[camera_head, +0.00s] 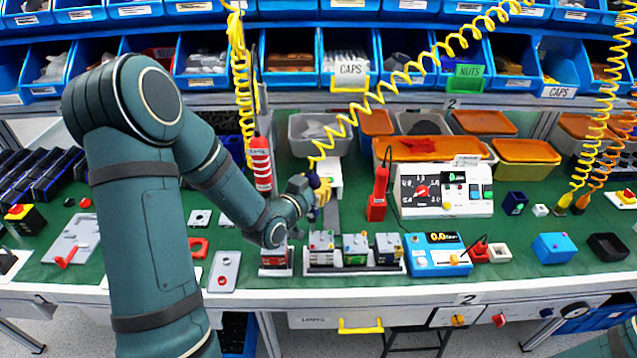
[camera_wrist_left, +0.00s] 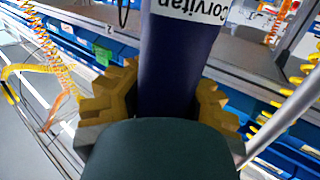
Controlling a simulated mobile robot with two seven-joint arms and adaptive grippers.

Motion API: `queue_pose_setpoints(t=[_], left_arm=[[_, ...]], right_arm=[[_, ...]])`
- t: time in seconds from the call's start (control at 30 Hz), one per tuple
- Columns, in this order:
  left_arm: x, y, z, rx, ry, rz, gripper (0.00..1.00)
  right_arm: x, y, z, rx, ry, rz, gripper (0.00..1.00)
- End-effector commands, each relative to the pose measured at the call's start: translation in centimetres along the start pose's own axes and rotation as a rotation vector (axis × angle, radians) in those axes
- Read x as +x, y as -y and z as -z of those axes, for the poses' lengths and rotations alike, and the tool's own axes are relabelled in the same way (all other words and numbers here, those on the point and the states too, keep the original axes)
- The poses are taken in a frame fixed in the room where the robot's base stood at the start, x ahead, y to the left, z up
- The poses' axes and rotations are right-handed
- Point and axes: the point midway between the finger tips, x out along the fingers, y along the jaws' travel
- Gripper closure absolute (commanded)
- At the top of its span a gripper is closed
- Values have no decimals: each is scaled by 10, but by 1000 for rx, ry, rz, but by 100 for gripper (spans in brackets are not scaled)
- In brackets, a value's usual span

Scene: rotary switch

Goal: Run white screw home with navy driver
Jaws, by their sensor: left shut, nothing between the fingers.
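The navy driver (camera_head: 314,180) hangs on a yellow coiled cord near the middle of the bench, partly hidden by my left gripper (camera_head: 320,192). In the left wrist view the navy driver (camera_wrist_left: 178,62), with a white lettered band, fills the space just past my left gripper (camera_wrist_left: 165,98). The gold toothed fingers show on either side of its body. The left gripper is shut with nothing held between its fingers. A white stand (camera_head: 331,172) is right behind the gripper. I cannot make out the white screw. My right gripper is out of view.
A red driver (camera_head: 261,163) hangs left of the gripper. A red handheld tool (camera_head: 378,194) stands to its right, beside a white control panel (camera_head: 446,190). A rack of small boxes (camera_head: 354,254) sits in front. Blue bins (camera_head: 290,62) line the back.

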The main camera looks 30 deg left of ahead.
Motion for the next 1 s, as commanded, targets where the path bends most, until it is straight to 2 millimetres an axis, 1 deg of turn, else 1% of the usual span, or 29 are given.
queue_pose_setpoints(t=[0.17, 0.73, 0.83, 1.0], left_arm=[[-1, 0, 5, 0, 3, 0, 100], [-5, 0, 42, 0, -2, 0, 100], [-5, 0, 45, 0, -1, 0, 100], [-5, 0, 45, -1, -1, 0, 100]], right_arm=[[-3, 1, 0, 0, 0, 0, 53], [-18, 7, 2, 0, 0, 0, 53], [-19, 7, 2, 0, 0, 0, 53], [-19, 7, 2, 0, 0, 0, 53]])
